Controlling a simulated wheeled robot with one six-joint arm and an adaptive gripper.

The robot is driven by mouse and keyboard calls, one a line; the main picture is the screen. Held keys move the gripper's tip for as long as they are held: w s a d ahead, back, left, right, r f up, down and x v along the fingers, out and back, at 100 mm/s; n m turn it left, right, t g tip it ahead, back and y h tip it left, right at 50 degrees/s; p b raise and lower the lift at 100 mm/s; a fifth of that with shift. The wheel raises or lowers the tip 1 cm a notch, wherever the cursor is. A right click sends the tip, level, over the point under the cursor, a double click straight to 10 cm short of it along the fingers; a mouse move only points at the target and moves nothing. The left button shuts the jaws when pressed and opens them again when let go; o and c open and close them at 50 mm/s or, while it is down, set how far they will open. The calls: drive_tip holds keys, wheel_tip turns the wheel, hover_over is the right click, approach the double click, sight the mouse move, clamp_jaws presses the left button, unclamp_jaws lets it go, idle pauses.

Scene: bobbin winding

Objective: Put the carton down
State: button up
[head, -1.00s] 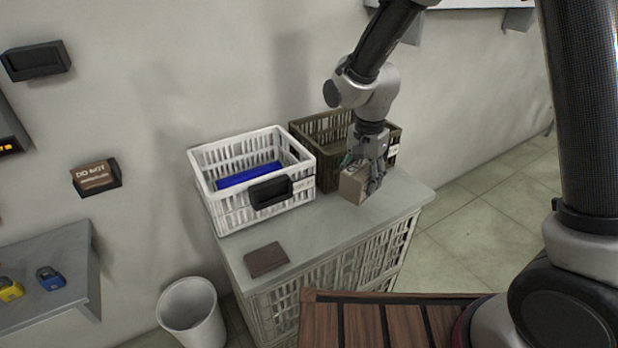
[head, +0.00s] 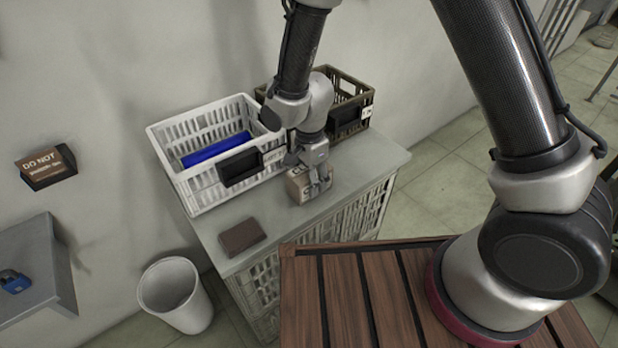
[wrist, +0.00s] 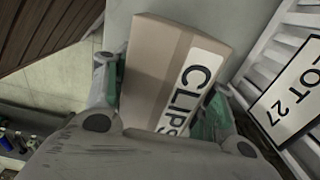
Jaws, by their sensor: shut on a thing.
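The carton (head: 298,187) is a small brown box at the front of the grey counter top (head: 260,213), in front of the crates. In the wrist view the carton (wrist: 160,70) shows a white label reading "CLIPS" and lies between my fingers. My gripper (head: 309,185) points down and is shut on the carton; it also shows in the wrist view (wrist: 160,105). The carton is at or very near the counter surface; I cannot tell whether it touches.
A white crate (head: 178,186) with a blue item (head: 215,150) stands left, a dark olive crate (head: 345,85) behind. A brown flat item (head: 242,236) lies on the counter. A white bin (head: 172,293) stands on the floor. Bare counter lies between the flat item and the carton.

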drive_tip(key=shift+f, duration=0.15)
drive_tip(key=o, duration=1.1)
wheel_tip(320, 180, up, 12)
drive_tip(key=shift+r, duration=0.15)
